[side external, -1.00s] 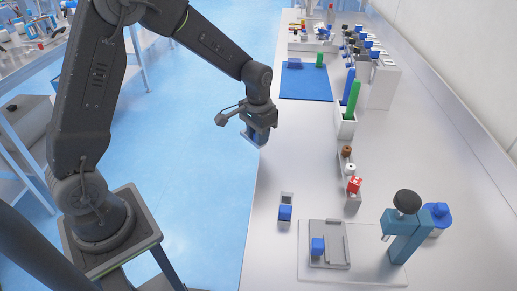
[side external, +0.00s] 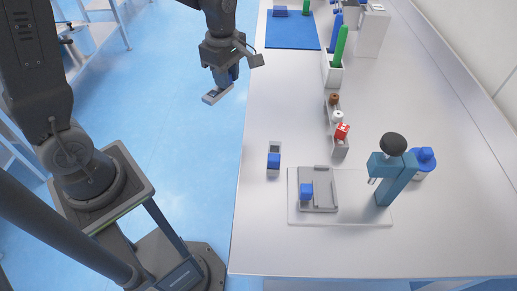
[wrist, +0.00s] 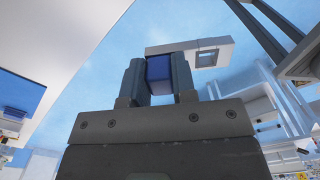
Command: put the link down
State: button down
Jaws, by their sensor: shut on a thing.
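The link is a grey bar with a square opening and a blue block at one end. My gripper (side external: 226,82) is shut on the link's blue block (wrist: 158,68), with one finger on each side of it. The grey bar (wrist: 208,52) sticks out to the right past the fingertips in the wrist view. In the side view the held link (side external: 215,95) hangs in the air left of the table's edge, over the blue floor, apart from any surface. A similar grey piece with a blue block (side external: 273,160) lies on the table near its left edge.
A grey tray (side external: 322,200) with a blue block stands on a pale board near the front, beside a blue press (side external: 395,178). A narrow rack (side external: 341,147) holds small coloured parts. A blue mat (side external: 291,34) lies further back. The table between mat and tray is mostly clear on the left.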

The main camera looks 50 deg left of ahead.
jog(key=n, duration=0.2)
jog(key=s+r+n, duration=0.1)
jog(key=n, duration=0.2)
jog(key=shift+s+d+r+n, duration=0.15)
jog(key=shift+s+r+n, duration=0.15)
jog(key=shift+s, duration=0.1)
jog(key=shift+s+n, duration=0.1)
jog(key=shift+n, duration=0.2)
jog(key=shift+d+f, duration=0.2)
jog(key=shift+d, duration=0.2)
send_over(261, 142)
notch_tip(261, 142, down, 7)
jog(key=shift+r, duration=0.2)
jog(key=shift+f, duration=2)
jog(key=shift+f, duration=0.2)
jog(key=c, duration=0.9)
grip_release()
